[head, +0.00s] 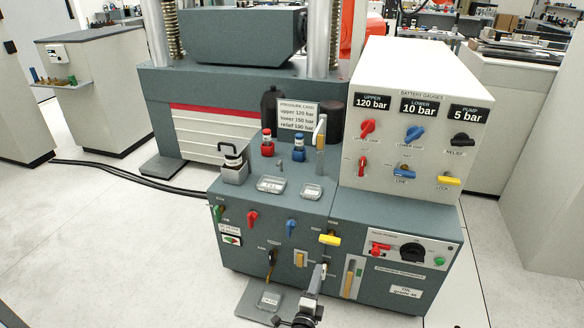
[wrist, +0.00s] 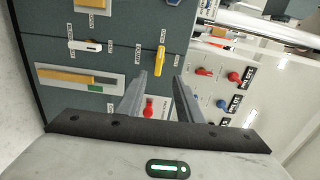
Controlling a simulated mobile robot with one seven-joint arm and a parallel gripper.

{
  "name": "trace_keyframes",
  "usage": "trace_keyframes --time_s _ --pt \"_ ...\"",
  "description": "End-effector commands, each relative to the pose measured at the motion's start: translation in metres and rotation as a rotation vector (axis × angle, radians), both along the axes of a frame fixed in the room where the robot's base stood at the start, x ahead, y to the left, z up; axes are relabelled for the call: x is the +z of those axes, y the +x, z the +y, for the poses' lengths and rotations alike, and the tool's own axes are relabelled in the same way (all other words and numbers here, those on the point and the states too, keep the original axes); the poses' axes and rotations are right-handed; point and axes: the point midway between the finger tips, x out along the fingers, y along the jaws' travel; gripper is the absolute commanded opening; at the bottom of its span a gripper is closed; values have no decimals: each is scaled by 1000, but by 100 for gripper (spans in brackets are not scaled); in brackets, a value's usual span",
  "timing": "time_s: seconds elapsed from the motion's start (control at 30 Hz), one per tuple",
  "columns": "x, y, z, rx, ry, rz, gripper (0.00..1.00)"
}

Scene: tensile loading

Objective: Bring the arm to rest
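My gripper shows in the wrist view (wrist: 159,78) as two grey fingers standing apart with nothing between them. In the head view my gripper (head: 318,270) shows small at the bottom middle, in front of the lower front panel of the control console (head: 225,262). I cannot tell from these views whether it touches the panel. In the wrist view a yellow handle (wrist: 160,61) and a red knob (wrist: 149,108) on the panel appear beyond the fingers.
The gauge box (head: 400,75) with several knobs rises at the console's right. A yellow lever (head: 329,239) and a vertical slider (head: 349,276) are close to my gripper. A foot pedal plate (head: 262,303) lies on the floor. Open floor (head: 90,250) is at the left.

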Motion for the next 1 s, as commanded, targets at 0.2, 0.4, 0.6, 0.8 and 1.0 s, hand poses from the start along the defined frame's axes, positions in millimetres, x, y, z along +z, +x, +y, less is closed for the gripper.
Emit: trace_keyframes --time_s 0.2,0.4,0.6,0.8,1.0 --pt "44 6 -11 -164 181 -109 33" --pt "123 -5 -44 -521 562 -358 33" --pt "192 -37 -71 -868 932 -639 33" --pt "252 -79 -83 -1193 1274 -935 33" --pt "309 -123 -80 -1491 1588 -1247 33"
